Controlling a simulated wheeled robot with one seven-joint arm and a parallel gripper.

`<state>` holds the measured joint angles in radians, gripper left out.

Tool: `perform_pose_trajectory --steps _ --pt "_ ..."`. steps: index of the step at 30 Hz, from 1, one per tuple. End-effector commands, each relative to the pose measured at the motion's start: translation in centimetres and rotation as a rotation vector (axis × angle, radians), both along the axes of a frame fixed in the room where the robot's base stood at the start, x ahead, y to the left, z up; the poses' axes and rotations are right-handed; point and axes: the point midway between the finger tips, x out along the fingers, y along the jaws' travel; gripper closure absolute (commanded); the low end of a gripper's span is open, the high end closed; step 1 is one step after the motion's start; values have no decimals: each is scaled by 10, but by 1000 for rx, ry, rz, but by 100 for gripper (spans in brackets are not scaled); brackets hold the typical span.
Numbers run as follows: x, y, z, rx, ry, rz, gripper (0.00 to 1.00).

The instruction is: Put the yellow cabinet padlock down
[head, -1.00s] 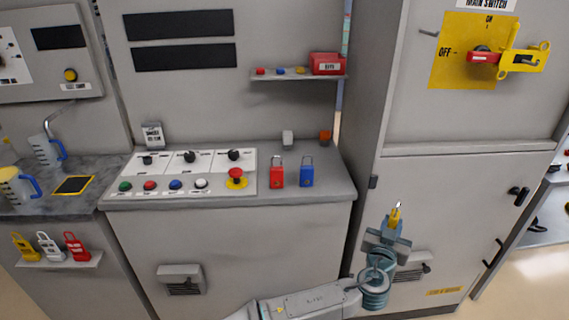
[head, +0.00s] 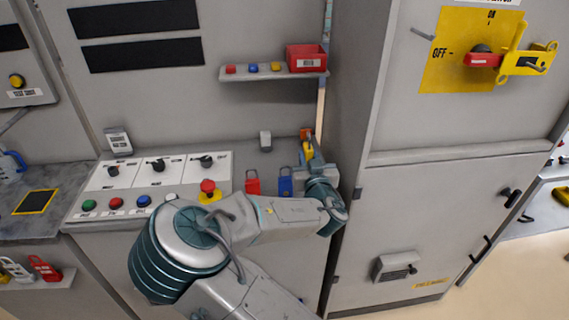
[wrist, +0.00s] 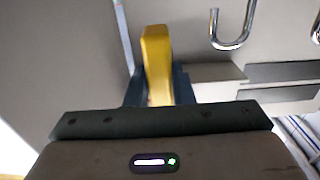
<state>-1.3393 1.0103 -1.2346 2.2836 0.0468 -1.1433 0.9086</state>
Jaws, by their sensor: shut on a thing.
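The yellow padlock (head: 307,155) is between the fingers of my gripper (head: 311,160), at the right end of the console top in the head view. In the wrist view the yellow padlock (wrist: 156,62) stands out beyond the dark finger parts of my gripper (wrist: 158,90), which is shut on it. My arm hides part of the gripper in the head view. I cannot tell whether the padlock touches the console surface.
A red padlock (head: 253,186) and a blue padlock (head: 285,186) stand just left of my gripper on the console (head: 228,165). An orange object (head: 306,133) is behind it. The tall cabinet (head: 400,215) is close on the right. A shelf with a red box (head: 306,60) hangs above.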

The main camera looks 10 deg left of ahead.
Motion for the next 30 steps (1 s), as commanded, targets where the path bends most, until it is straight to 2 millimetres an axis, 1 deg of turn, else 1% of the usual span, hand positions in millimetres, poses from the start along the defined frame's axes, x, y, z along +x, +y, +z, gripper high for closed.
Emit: perform_pose_trajectory --steps 3,12,15,22,30 --pt "1 -1 -3 -3 1 0 100" --pt "2 -5 -42 -6 2 -5 100" --pt "2 -4 -50 -6 1 -4 100" --pt "2 -3 -62 -4 2 -2 100" --pt "1 -2 -91 -4 1 -1 100"
